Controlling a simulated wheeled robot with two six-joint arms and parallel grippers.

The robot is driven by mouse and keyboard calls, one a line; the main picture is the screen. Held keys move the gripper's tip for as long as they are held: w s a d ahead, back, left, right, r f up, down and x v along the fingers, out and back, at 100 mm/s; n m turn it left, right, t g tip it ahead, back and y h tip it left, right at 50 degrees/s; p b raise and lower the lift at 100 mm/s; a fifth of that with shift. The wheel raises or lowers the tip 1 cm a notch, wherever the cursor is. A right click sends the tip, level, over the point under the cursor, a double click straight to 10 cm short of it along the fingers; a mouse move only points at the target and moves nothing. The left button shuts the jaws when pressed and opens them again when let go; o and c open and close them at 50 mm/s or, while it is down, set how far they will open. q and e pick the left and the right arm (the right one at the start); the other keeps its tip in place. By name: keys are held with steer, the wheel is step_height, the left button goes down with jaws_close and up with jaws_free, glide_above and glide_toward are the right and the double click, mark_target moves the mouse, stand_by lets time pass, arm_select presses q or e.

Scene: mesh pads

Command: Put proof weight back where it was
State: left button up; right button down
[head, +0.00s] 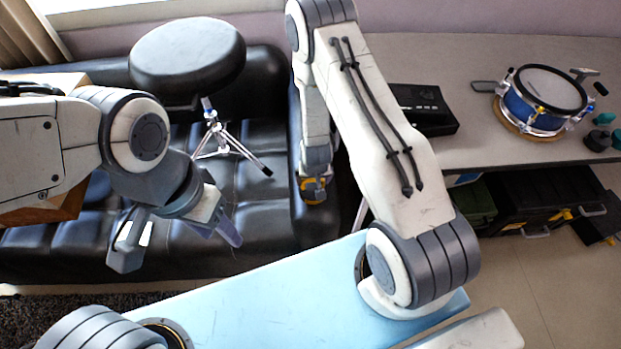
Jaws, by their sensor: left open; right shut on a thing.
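My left gripper (178,240) is open and empty, its two fingers spread in front of the black couch. My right gripper (315,186) points down at the couch's right end. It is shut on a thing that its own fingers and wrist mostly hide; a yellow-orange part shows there. I cannot tell whether it is the proof weight. Small dark and teal pieces (597,140) sit at the right edge of the grey table, beside the drum; I cannot tell whether any of them is the proof weight.
A blue drum (541,100) stands on the grey table (455,75), with a black box (422,108) at the table's left. Black cases (545,195) lie under the table. The table's middle back is clear.

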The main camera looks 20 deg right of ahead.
jaws_free()
steer(key=shift+f, duration=0.1)
